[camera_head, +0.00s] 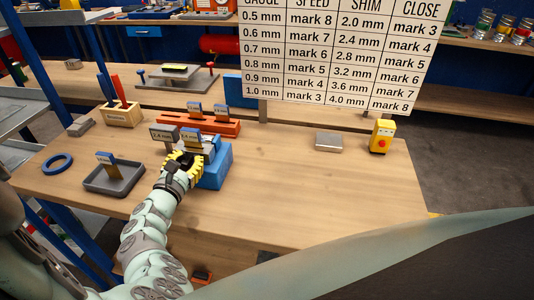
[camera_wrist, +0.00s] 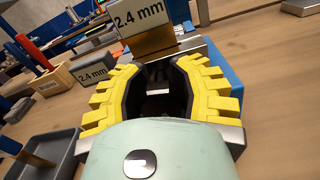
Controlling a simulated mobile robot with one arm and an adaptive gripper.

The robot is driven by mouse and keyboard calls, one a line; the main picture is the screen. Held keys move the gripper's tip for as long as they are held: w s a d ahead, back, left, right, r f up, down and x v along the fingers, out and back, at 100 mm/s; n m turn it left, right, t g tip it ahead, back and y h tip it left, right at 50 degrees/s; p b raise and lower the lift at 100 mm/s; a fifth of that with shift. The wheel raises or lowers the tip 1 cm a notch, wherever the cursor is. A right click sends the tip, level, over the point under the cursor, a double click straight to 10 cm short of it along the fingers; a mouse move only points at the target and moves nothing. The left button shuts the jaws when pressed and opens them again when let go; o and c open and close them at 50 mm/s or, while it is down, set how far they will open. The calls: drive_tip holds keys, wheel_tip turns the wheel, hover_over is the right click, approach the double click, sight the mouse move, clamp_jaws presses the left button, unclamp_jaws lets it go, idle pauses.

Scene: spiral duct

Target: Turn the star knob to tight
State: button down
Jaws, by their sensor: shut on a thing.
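My gripper (camera_head: 182,163) has yellow ribbed fingers and is at the near left side of a blue block-shaped fixture (camera_head: 216,167) on the wooden bench. In the wrist view my gripper (camera_wrist: 165,72) is closed around a dark thing (camera_wrist: 160,104), which fits the star knob; its shape and turn angle are mostly hidden between the fingers. A brass shim (camera_wrist: 151,43) with a 2.4 mm tag (camera_wrist: 138,17) stands upright in the fixture, just beyond the fingers. A grey 2.4 mm sign (camera_head: 163,133) stands beside it.
A grey tray (camera_head: 92,186) with a tagged shim lies left of my arm, near a blue ring (camera_head: 57,164). An orange rack (camera_head: 225,128) holds tagged shims behind the fixture. A yellow box with a red button (camera_head: 382,137) stands right. The bench's right front is clear.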

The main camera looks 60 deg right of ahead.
drive_tip(key=shift+r, duration=0.25)
drive_tip(key=c, duration=1.1)
unclamp_jaws()
drive_tip(key=shift+o, duration=0.8)
drive_tip(key=shift+a+f, duration=0.15)
drive_tip(key=shift+a, duration=0.05)
drive_tip(key=o, duration=0.5)
drive_tip(key=shift+f, duration=0.15)
drive_tip(key=shift+c, duration=0.2)
drive_tip(key=v, duration=1.2)
drive_tip(key=shift+s, duration=0.1)
